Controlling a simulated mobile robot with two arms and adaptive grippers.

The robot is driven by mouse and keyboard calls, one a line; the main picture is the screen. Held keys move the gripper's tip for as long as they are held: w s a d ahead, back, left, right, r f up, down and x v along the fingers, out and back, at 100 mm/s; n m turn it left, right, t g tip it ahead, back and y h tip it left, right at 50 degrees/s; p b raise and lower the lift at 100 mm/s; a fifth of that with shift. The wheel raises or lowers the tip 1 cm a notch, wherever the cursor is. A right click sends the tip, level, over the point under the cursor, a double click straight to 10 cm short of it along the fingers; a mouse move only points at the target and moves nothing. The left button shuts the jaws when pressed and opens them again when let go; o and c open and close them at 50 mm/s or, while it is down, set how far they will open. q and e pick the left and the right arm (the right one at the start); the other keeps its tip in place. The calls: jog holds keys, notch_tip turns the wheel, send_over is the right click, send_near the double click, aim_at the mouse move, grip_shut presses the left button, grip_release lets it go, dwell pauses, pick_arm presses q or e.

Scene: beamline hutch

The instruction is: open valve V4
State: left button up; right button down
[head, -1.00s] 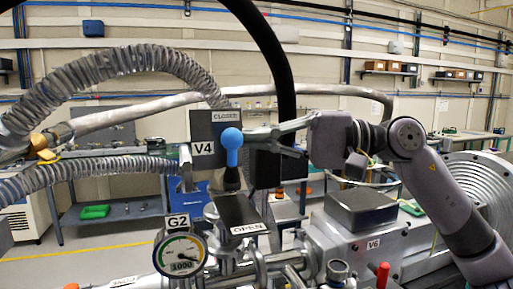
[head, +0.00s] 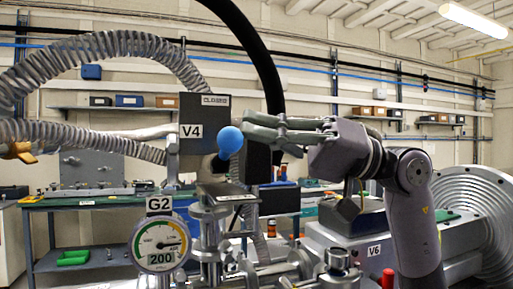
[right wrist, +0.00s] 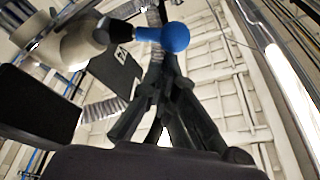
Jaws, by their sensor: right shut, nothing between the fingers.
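Valve V4 shows in the head view by its grey V4 plate (head: 192,130), with a CLOSED label at its top. Its lever ends in a blue knob (head: 230,140), with a dark stem partly hidden behind it. The OPEN plate (head: 237,197) lies below, seen nearly edge-on. My right gripper (head: 252,131) is shut and empty, its fingertips just right of the knob. In the right wrist view, the blue knob (right wrist: 175,38) is at the fingertips; I cannot tell whether they touch. My left gripper is not in view.
Gauge G2 (head: 159,244) stands below left of the valve and reads 200. A ribbed metal hose (head: 110,45) and a black hose (head: 262,60) arch nearby. The V6 box (head: 350,222) and a red-handled part (head: 388,278) are at right.

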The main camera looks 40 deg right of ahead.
jog(key=v, duration=1.2)
jog(key=shift+s, duration=0.3)
jog(key=shift+a+f, duration=0.1)
jog(key=shift+f, duration=0.1)
